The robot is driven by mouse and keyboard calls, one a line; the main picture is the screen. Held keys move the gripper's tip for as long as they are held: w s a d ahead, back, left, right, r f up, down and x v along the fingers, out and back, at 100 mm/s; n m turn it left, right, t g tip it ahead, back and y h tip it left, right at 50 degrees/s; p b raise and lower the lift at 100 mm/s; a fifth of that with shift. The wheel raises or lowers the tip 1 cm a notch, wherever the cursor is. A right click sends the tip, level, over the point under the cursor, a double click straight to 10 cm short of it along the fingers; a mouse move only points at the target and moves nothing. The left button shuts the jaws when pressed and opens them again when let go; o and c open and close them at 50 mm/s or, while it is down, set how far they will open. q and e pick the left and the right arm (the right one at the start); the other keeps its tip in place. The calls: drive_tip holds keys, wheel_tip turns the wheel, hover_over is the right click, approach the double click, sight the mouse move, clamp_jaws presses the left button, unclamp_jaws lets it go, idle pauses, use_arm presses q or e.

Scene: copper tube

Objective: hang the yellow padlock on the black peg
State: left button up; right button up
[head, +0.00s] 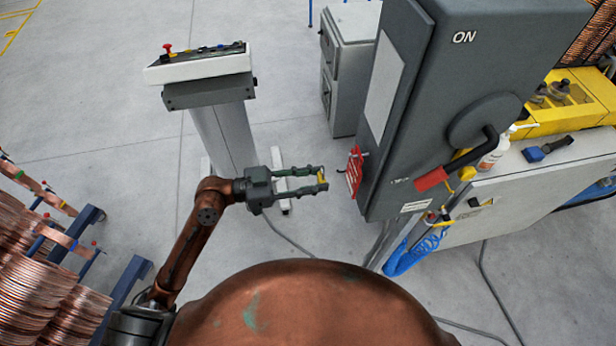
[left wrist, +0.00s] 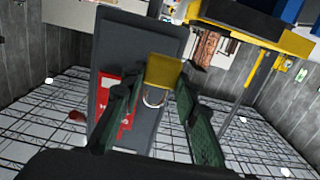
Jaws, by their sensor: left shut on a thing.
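My left gripper (head: 323,177) is shut on the yellow padlock (head: 321,181), between green fingertips. In the left wrist view the padlock's yellow body (left wrist: 164,71) sits between the fingers, and its silver shackle (left wrist: 153,99) shows below it. The gripper is in the air, left of the dark grey ON cabinet (head: 408,120) and apart from it. A red tag (head: 354,170) hangs at the cabinet's near left side; it is also red in the left wrist view (left wrist: 127,112). I cannot clearly make out the black peg; a small dark bit shows near the tag's top. My right gripper is not in view.
A control stand (head: 205,85) is behind and left of the gripper. A red-handled switch lever (head: 432,179) sticks out of the cabinet front. A bench (head: 530,185) is at right, copper coils (head: 45,275) at lower left. A clear gap separates gripper and tag.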

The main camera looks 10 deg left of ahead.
use_arm(q)
drive_tip(key=f+x, duration=0.1)
drive_tip(key=x, duration=0.5)
drive_tip(key=shift+p, duration=0.45)
idle(0.8)
drive_tip(key=o, duration=1.3)
drive_tip(key=shift+c, duration=0.2)
